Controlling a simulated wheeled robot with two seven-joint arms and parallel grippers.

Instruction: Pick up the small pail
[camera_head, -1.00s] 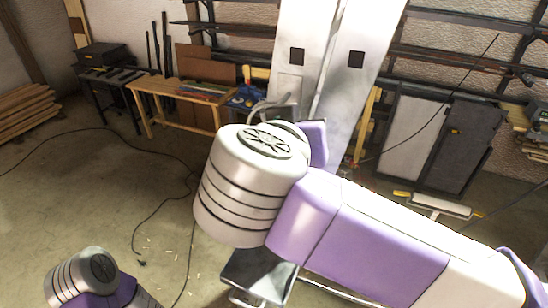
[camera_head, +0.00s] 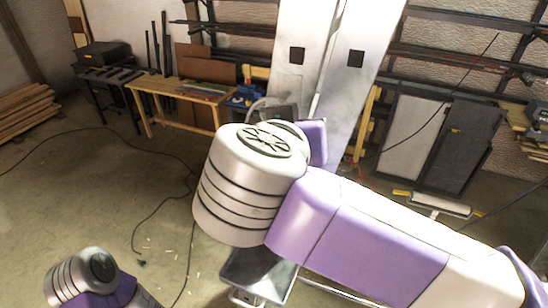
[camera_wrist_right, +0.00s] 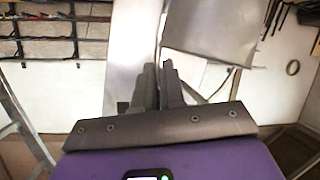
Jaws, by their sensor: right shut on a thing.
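My right gripper (camera_wrist_right: 158,88) shows in the right wrist view with its dark fingers close together. A smooth grey metal surface (camera_wrist_right: 212,35), which looks like the side of the small pail, stands just beyond and right of the fingertips. A thin curved edge hangs below it near the fingers. The exact grip point is too small to tell. In the head view my right arm hides the right gripper; a grey curved piece (camera_head: 268,103), perhaps the pail's rim or handle, shows just above the arm's joint. My left gripper is out of view; only a left arm joint shows at lower left.
Two tall pale uprights (camera_head: 322,60) stand behind my right arm. A grey metal step (camera_head: 258,272) is below it. A wooden bench (camera_head: 182,92) and a dark cabinet (camera_head: 455,145) stand farther back. A black cable (camera_head: 150,215) lies on the otherwise open floor at left.

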